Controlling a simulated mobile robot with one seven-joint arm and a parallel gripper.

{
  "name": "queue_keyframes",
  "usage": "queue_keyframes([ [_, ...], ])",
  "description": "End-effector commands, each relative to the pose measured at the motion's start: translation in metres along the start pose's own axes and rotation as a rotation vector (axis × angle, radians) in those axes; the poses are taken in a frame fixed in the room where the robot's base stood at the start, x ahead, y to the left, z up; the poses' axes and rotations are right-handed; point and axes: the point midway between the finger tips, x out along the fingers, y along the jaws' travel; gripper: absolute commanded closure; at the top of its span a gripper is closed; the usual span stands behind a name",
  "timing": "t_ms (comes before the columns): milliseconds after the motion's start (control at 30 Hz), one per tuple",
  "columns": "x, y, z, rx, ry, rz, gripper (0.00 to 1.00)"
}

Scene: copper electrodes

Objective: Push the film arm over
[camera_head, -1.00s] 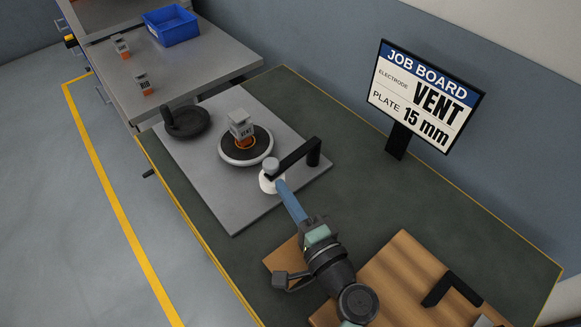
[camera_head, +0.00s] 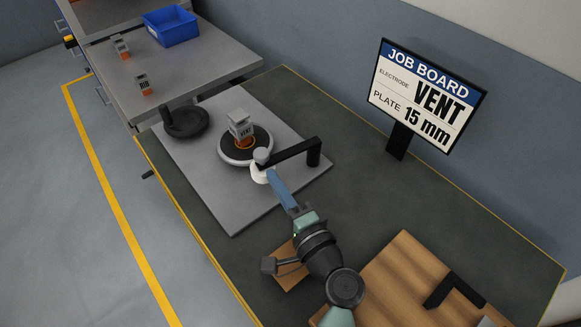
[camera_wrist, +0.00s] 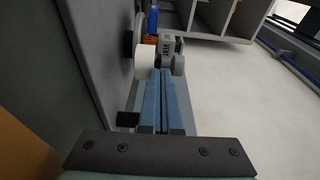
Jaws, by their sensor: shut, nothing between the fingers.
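The film arm (camera_head: 290,150) is a black bar on a post at the right of the grey plate (camera_head: 215,205). Its free end carries a grey knob (camera_head: 262,156) and a white roll (camera_head: 259,174). That end lies at the near rim of the round dark disc (camera_head: 232,155) with a pale rim. The VENT electrode (camera_head: 241,127) stands upright on the disc in an orange base. My gripper (camera_head: 272,174) is shut and empty, its blue fingertips at the arm's free end. In the wrist view the fingertips (camera_wrist: 164,75) appear against the white roll (camera_wrist: 147,62); exact contact is unclear.
A black handwheel (camera_head: 186,121) is at the plate's far left. The job board (camera_head: 425,95) stands behind at right. A wooden board (camera_head: 400,270) lies at the front right. A side table holds a blue bin (camera_head: 172,27) and two small electrodes (camera_head: 144,84).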

Motion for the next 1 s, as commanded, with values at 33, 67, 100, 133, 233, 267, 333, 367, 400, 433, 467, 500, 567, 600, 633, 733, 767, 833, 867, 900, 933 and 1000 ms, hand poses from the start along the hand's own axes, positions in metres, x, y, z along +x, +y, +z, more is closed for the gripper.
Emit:
queue_keyframes([
  [33,0.002,0.0,0.0,0.0,-0.001,0.0,1.0],
  [67,0.003,0.0,0.0,0.0,-0.001,0.0,1.0],
  [100,0.004,0.0,0.001,0.0,-0.001,0.0,1.0],
  [133,0.005,0.0,0.001,0.0,-0.001,0.0,1.0],
  [233,0.008,0.0,0.001,-0.001,-0.001,0.0,1.0],
  [267,0.009,0.0,0.001,-0.001,0.0,0.0,1.0],
  [333,0.011,0.0,0.001,-0.001,0.0,0.0,1.0],
  [367,0.011,0.0,0.002,-0.001,0.0,0.0,1.0],
  [400,0.013,0.0,0.002,-0.002,0.0,0.0,1.0],
  [433,0.014,0.0,0.002,-0.002,-0.001,0.0,1.0],
  [467,0.015,0.0,0.002,-0.002,-0.001,0.0,1.0],
  [500,0.016,0.0,0.003,-0.002,-0.001,0.0,1.0],
  [567,0.018,0.0,0.003,-0.002,-0.002,0.0,1.0],
  [600,0.019,0.0,0.003,-0.002,-0.002,0.0,1.0],
  [633,0.02,0.0,0.003,-0.002,-0.002,0.0,1.0],
  [733,0.023,0.0,0.003,-0.001,-0.001,0.0,1.0],
  [767,0.024,0.0,0.003,-0.001,-0.001,0.0,1.0],
  [833,0.026,0.001,0.004,0.0,-0.001,0.001,1.0],
  [867,0.026,0.001,0.004,0.0,-0.001,0.001,1.0],
  [900,0.028,0.001,0.004,0.0,-0.002,0.001,1.0],
  [933,0.029,0.001,0.004,0.0,-0.002,0.0,1.0],
  [1000,0.031,0.0,0.004,-0.001,-0.001,0.0,1.0],
])
